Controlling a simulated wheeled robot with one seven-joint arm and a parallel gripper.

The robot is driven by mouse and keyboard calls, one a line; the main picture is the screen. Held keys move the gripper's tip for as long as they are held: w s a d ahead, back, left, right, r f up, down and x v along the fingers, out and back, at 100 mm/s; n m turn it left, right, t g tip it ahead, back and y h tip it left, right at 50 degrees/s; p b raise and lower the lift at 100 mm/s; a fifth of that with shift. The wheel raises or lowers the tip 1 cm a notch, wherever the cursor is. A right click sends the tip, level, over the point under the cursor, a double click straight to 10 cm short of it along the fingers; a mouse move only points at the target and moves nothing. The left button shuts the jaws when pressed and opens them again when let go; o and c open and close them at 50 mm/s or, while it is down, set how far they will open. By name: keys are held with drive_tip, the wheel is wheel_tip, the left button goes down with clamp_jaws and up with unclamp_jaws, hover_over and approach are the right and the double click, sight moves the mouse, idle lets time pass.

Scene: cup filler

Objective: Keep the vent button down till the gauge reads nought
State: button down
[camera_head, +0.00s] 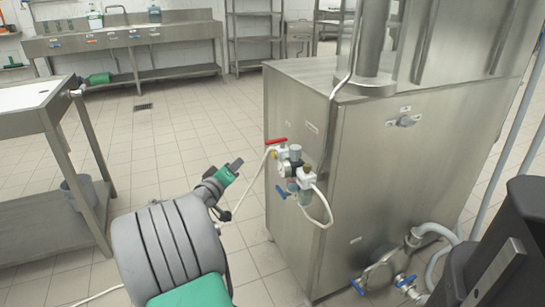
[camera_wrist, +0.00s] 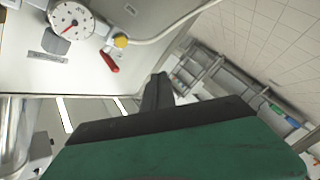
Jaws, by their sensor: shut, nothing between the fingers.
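The gauge (camera_head: 295,153) is on the valve assembly at the left corner of the steel machine. In the wrist view the round white gauge (camera_wrist: 71,19) shows at the upper left with a red needle pointing down and left; its numbers are too small to read. A yellow round button (camera_wrist: 121,40) sits beside it, probably the vent button, close to a red lever (camera_wrist: 109,61). My gripper (camera_head: 236,165) is shut and empty, to the left of the assembly and apart from it. Its dark fingers (camera_wrist: 160,80) show below and right of the button, not touching it.
The steel machine (camera_head: 390,185) fills the right side. A red handle (camera_head: 276,141) and a blue handle (camera_head: 282,192) stick out from the assembly, and a pale hose loops beside them. A steel table (camera_head: 45,115) stands at the left. The tiled floor between is mostly clear.

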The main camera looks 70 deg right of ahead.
sight(274, 155)
drive_tip(key=s+d+p, duration=0.2)
drive_tip(key=s+d, duration=0.3)
drive_tip(key=shift+s+d, duration=0.35)
drive_tip(key=shift+s, duration=0.05)
idle(1.8)
drive_tip(key=shift+s+d+p, duration=0.3)
drive_tip(key=shift+s+d, duration=0.35)
drive_tip(key=shift+s, duration=0.05)
idle(2.9)
drive_tip(key=shift+w, duration=0.1)
idle(1.2)
drive_tip(key=shift+w+a, duration=0.6)
drive_tip(key=shift+a, duration=0.05)
